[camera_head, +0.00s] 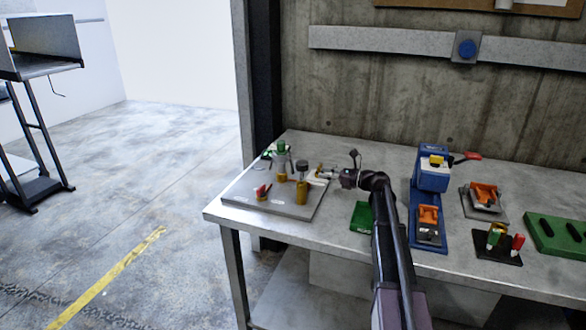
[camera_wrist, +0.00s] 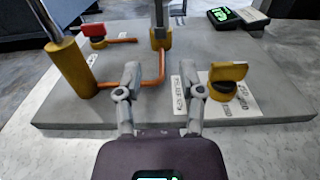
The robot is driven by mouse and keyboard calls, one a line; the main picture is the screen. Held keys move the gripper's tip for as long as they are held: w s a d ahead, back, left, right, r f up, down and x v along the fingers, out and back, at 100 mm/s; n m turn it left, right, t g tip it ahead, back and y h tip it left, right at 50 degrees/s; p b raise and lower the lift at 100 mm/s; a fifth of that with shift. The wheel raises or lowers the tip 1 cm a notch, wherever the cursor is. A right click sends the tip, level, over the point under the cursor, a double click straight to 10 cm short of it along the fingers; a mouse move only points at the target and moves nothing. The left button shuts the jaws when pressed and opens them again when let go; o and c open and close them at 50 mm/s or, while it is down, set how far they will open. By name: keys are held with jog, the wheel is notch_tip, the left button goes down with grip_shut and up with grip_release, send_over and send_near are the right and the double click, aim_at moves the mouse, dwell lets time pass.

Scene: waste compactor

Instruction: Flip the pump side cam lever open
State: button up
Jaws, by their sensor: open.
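A grey plate (camera_head: 245,203) on the bench carries brass fittings and small handles. In the wrist view, a yellow lever-like piece (camera_wrist: 228,72) on a dark round base stands on the plate, right of my gripper (camera_wrist: 161,78). A red handle (camera_wrist: 92,30) on a yellow base is at the far left. I cannot read the labels, so I cannot tell which piece is the pump side cam lever. My gripper is open, its fingers apart and pointing over the plate, with a copper pipe (camera_wrist: 160,68) beyond them. In the head view, my gripper (camera_head: 336,176) is at the plate's right edge.
Brass cylinders (camera_wrist: 72,68) with upright rods stand on the plate. A green block (camera_head: 361,218) lies beside my arm. Right of it are a blue stand (camera_head: 433,178), orange-topped fixtures (camera_head: 484,197) and a green tray (camera_head: 560,238). A concrete wall backs the bench.

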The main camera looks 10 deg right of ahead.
aim_at(292, 166)
jog(key=x, duration=1.2)
jog(key=shift+w+a, duration=0.1)
jog(key=shift+w, duration=0.05)
grip_shut()
